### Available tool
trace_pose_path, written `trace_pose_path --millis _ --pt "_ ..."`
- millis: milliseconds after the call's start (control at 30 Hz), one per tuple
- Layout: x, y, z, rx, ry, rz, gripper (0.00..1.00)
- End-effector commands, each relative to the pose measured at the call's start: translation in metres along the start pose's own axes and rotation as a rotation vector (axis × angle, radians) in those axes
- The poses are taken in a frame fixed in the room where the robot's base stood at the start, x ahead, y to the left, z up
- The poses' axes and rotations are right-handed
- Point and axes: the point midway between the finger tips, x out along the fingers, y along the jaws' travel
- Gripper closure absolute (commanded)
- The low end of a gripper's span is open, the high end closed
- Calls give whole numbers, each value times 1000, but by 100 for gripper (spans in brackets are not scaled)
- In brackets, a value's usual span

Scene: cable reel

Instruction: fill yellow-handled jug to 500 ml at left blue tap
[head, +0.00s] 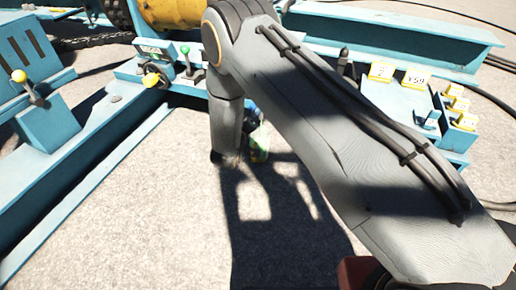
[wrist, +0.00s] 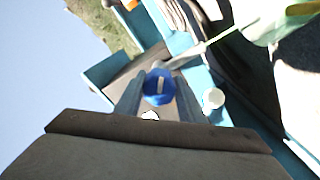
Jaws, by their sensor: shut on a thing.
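In the wrist view, my gripper (wrist: 159,95) has its two fingers on either side of a round blue tap knob (wrist: 159,86) with a pale bar on its face, and is shut on it. A pale green, translucent vessel (wrist: 265,24) with a yellow-orange part at its edge shows at the upper right; it looks like the jug, cut off by the frame. Its water level cannot be read.
A blue steel frame (head: 80,185) runs along the left, with a yellow-knobbed lever (head: 20,76). A green-knobbed lever (head: 185,50) stands behind. Yellow labelled blocks (head: 415,77) sit at the right. A white round piece (wrist: 213,98) is right of the blue knob. Grey ground (head: 150,225) is open in front.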

Motion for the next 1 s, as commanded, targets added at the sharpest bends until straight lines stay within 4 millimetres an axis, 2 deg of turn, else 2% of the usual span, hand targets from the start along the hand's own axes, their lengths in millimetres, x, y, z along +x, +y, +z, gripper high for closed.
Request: trace_pose_path --millis 33,600,633,1000 --pt "3 6 -2 66 -1 11 84" --pt "2 6 -1 800 3 11 84" --pt "3 6 -1 816 3 11 63" --pt "-1 0 -2 804 2 0 0"
